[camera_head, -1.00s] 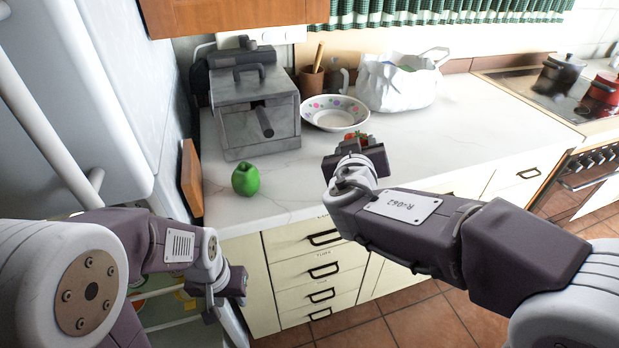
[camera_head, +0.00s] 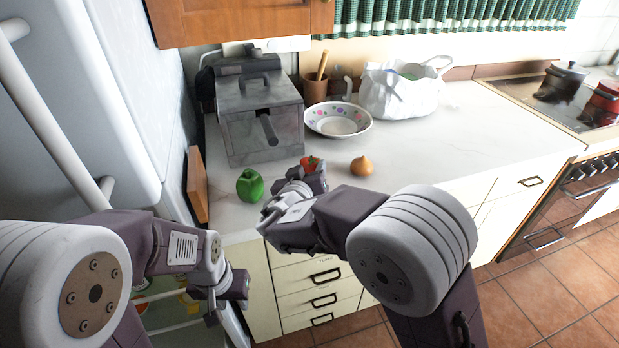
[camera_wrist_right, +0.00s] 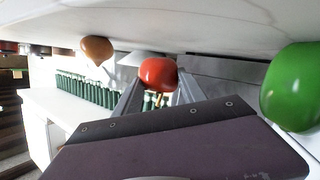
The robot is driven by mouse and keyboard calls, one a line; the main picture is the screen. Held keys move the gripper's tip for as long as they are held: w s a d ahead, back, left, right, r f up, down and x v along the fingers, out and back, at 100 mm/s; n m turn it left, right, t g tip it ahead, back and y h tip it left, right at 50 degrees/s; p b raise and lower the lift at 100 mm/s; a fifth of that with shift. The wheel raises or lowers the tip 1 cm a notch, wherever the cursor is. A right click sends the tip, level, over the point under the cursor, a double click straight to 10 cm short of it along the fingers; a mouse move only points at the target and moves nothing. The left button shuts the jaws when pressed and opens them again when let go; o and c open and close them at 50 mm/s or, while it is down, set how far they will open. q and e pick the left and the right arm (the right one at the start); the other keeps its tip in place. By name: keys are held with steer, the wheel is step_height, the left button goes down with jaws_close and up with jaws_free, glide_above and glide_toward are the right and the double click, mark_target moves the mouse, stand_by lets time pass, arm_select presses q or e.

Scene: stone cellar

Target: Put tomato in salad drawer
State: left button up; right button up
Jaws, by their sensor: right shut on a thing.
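The red tomato (camera_head: 311,162) is between the fingertips of my right gripper (camera_head: 310,172), at the front part of the counter near the grey metal box. In the right wrist view the tomato (camera_wrist_right: 158,74) sits between the two grey fingers, which are shut on it. I cannot tell whether it touches the counter. My left gripper (camera_head: 234,294) hangs low beside the fridge at the lower left; its jaws are not clear. The fridge interior (camera_head: 165,308) shows in part behind my left arm, with some coloured items. I cannot make out the salad drawer.
A green pepper (camera_head: 250,186) stands left of my right gripper, and an onion (camera_head: 361,165) lies to its right. The grey metal box (camera_head: 262,125), patterned bowl (camera_head: 338,119) and white bag (camera_head: 400,92) stand behind.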

step_height(320, 180, down, 3)
steer(key=shift+f+b, duration=0.15)
steer(key=shift+b, duration=0.8)
steer(key=shift+r, duration=0.25)
steer(key=shift+f, duration=0.15)
steer(key=o, duration=1.5)
steer(key=shift+c, duration=0.2)
